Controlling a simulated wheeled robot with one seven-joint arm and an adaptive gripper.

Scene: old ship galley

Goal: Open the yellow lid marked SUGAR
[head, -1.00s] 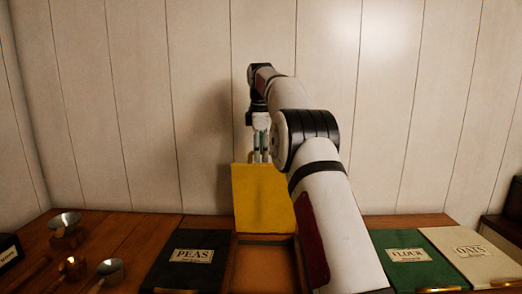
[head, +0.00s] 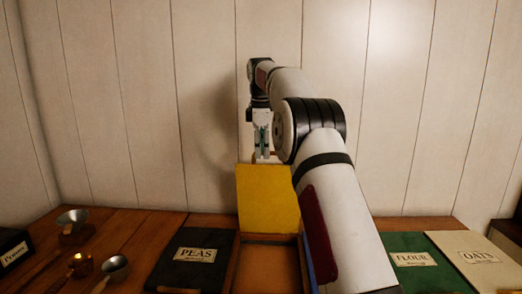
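The yellow lid (head: 267,199) stands raised at the back of an open wooden bin (head: 268,240), between the peas and flour lids. No SUGAR marking shows on the face turned to me. My gripper (head: 262,153) is just above and behind the lid's top edge, pointing down. Its fingertips are small and partly hidden near the edge, so I cannot tell whether it is open or touching the lid. My arm covers the right side of the bin.
A black PEAS lid (head: 180,262) lies shut on the left. A green FLOUR lid (head: 409,243) and a cream OATS lid (head: 470,242) lie shut on the right. Metal scoops (head: 114,265) lie at far left. A panelled wall (head: 140,120) stands close behind.

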